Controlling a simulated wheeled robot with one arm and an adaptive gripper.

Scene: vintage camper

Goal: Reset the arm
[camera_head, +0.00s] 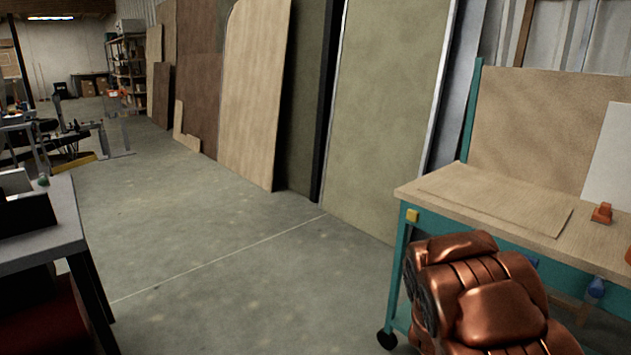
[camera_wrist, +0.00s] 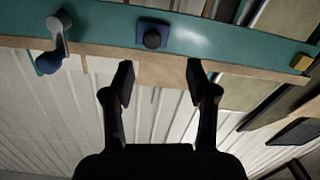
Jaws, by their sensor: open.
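My gripper (camera_wrist: 159,84) is open and empty in the wrist view, its two dark fingers spread apart. Beyond the fingers is the teal edge of a workbench (camera_wrist: 220,35). In the head view, a copper-coloured part of my arm shows at the lower right, in front of the workbench (camera_head: 500,212). The gripper itself does not show in the head view.
An orange object (camera_head: 602,213) sits on the workbench. A grey table (camera_head: 55,215) stands at the left. Large panels (camera_head: 385,110) lean on the wall behind. The concrete floor (camera_head: 200,240) between table and workbench is clear.

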